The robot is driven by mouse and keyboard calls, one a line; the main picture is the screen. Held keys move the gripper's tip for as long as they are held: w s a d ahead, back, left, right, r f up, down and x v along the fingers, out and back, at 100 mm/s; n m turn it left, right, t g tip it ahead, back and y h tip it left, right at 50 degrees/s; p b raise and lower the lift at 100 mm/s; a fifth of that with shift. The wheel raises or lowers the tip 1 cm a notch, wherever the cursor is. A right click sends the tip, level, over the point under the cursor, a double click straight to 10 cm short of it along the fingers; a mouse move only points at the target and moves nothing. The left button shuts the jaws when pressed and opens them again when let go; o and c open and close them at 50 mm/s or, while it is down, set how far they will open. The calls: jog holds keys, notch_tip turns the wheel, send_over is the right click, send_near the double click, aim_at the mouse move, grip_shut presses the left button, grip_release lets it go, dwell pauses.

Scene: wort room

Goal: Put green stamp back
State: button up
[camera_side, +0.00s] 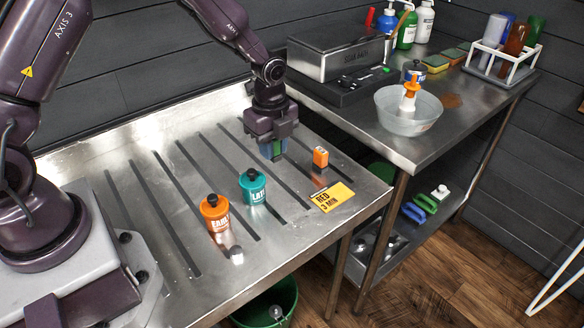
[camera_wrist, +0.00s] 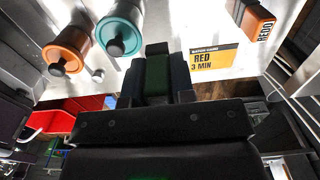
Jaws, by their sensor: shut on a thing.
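My gripper (camera_side: 273,153) points down over the right part of the steel table (camera_side: 130,165). It is shut on the green stamp (camera_side: 277,148), which shows as a green strip between the fingers; the fingers hide most of it. In the wrist view the green stamp (camera_wrist: 157,75) is upright between the dark fingertips. I cannot tell whether its foot touches the table. An orange stamp (camera_side: 320,157) marked REDO stands just right of my gripper, apart from it. A teal pot (camera_side: 253,187) marked LATE stands in front and left of my gripper.
An orange pot (camera_side: 215,212) stands left of the teal one. A yellow card (camera_side: 332,196) reading RED 3 MIN lies by the table's front right edge. Dark strips run across the table. A second bench at right holds a bowl (camera_side: 408,112) and a steel box (camera_side: 340,55).

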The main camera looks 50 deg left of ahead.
send_over(292, 179)
jog(key=f, duration=0.5)
jog(key=shift+s+f, duration=0.2)
jog(key=shift+f, duration=0.05)
jog(key=shift+w+f, duration=0.15)
jog(key=shift+f, duration=0.75)
jog(key=shift+w+f, duration=0.1)
jog(key=shift+f, duration=0.8)
jog(key=shift+f, duration=0.15)
jog(key=o, duration=0.8)
jog(key=shift+c, duration=0.2)
